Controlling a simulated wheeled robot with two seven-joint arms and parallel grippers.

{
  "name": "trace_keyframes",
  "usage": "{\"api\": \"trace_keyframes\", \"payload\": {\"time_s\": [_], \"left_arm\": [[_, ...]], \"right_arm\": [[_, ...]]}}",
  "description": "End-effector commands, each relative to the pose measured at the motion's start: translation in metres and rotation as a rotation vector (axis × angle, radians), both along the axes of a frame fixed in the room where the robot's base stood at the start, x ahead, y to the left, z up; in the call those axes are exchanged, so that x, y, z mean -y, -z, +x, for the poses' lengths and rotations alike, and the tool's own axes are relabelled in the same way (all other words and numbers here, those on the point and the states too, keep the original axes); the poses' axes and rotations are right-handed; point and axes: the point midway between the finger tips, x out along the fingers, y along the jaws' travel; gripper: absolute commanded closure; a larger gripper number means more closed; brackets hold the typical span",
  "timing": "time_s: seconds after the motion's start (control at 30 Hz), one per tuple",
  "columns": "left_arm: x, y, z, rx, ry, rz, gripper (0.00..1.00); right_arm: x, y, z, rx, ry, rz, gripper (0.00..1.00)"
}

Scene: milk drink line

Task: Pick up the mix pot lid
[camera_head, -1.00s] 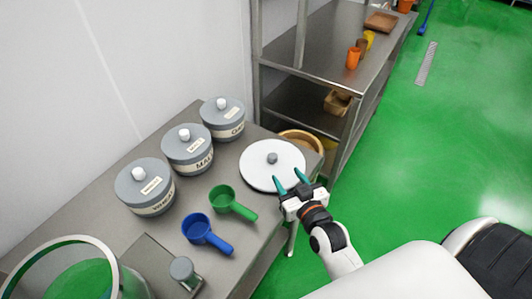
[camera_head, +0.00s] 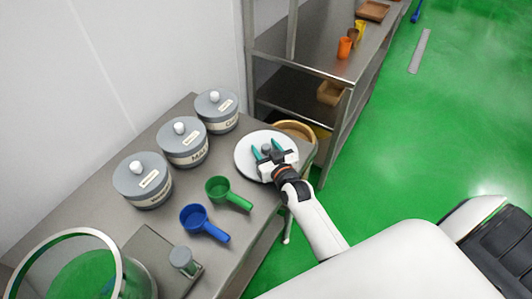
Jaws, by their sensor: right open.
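The mix pot lid (camera_head: 246,168) is a flat white disc with a small grey knob (camera_head: 266,149) near its middle. It lies at the right end of the grey table. My right gripper (camera_head: 266,152) is over the lid, its two teal fingers spread with the knob between or just beyond their tips. I cannot tell whether the fingers touch the knob. The gripper body covers the lid's right part. My left gripper is not in view.
Several grey lidded jars (camera_head: 183,142) stand along the wall side of the table. A green scoop (camera_head: 228,193) and a blue scoop (camera_head: 204,223) lie left of the lid. A glass vessel (camera_head: 62,270) stands at the lower left. A metal shelf (camera_head: 330,60) stands behind.

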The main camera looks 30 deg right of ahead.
Motion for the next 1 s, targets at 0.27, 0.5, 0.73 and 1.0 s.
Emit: {"api": "trace_keyframes", "payload": {"time_s": [0.27, 0.5, 0.73, 1.0], "left_arm": [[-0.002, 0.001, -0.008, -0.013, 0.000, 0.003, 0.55], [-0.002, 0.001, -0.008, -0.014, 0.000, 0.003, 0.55], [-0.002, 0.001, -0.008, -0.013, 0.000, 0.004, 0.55], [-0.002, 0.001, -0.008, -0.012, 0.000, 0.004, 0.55]], "right_arm": [[0.000, 0.001, 0.000, -0.001, 0.000, 0.000, 0.65], [0.000, 0.001, -0.001, -0.001, 0.000, 0.000, 1.00], [0.000, -0.001, 0.000, 0.000, 0.000, 0.000, 1.00], [0.000, -0.038, 0.000, 0.005, 0.000, 0.001, 1.00]]}}
